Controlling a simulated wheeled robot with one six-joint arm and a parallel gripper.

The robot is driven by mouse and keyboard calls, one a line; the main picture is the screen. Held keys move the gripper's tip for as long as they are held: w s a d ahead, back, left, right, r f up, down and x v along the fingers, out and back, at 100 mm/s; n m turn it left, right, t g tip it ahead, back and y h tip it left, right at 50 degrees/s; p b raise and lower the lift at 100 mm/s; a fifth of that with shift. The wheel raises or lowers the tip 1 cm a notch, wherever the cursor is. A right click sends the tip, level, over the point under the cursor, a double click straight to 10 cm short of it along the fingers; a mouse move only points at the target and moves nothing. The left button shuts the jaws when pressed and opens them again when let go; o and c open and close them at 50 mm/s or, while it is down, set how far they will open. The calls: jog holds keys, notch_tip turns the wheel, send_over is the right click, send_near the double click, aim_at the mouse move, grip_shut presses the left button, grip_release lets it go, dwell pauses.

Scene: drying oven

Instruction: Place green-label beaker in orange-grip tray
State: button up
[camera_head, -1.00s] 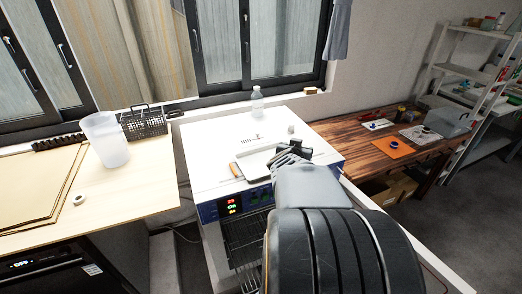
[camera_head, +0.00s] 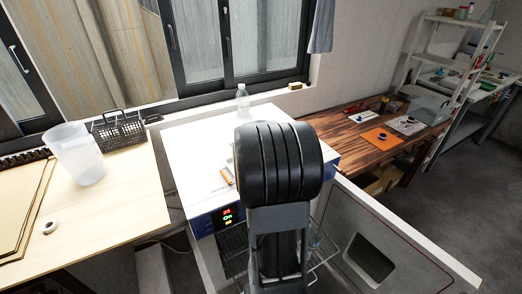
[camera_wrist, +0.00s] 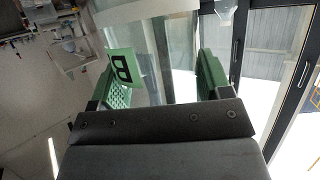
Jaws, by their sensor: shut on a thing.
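My gripper (camera_wrist: 165,75) shows in the wrist view with its two green fingers around a clear beaker (camera_wrist: 155,70). The beaker carries a green label (camera_wrist: 122,68) with a black letter B, beside the left finger. In the head view my arm hides the gripper and the held beaker. An orange grip (camera_head: 228,176) of the tray shows on top of the white oven, just left of my arm. Most of that tray is hidden behind the arm.
The oven (camera_head: 200,150) has its door (camera_head: 385,245) open to the right, and a wire rack (camera_head: 236,245) shows inside. A clear bottle (camera_head: 243,102) stands at the back of the oven top. A translucent pitcher (camera_head: 78,155) stands on the left table; a wooden table (camera_head: 350,135) is at right.

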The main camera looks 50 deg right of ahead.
jog(key=w+f, duration=0.1)
jog(key=w+d+f, duration=0.1)
jog(key=f, duration=0.1)
jog(key=shift+w+d+f, duration=0.1)
jog(key=shift+w, duration=0.05)
jog(key=shift+w+f+b, duration=0.1)
jog(key=shift+f+b, duration=0.5)
jog(key=shift+f, duration=0.95)
jog(key=shift+f, duration=0.1)
jog(key=shift+f, duration=0.15)
jog(key=o, duration=1)
jog(key=shift+c, duration=0.2)
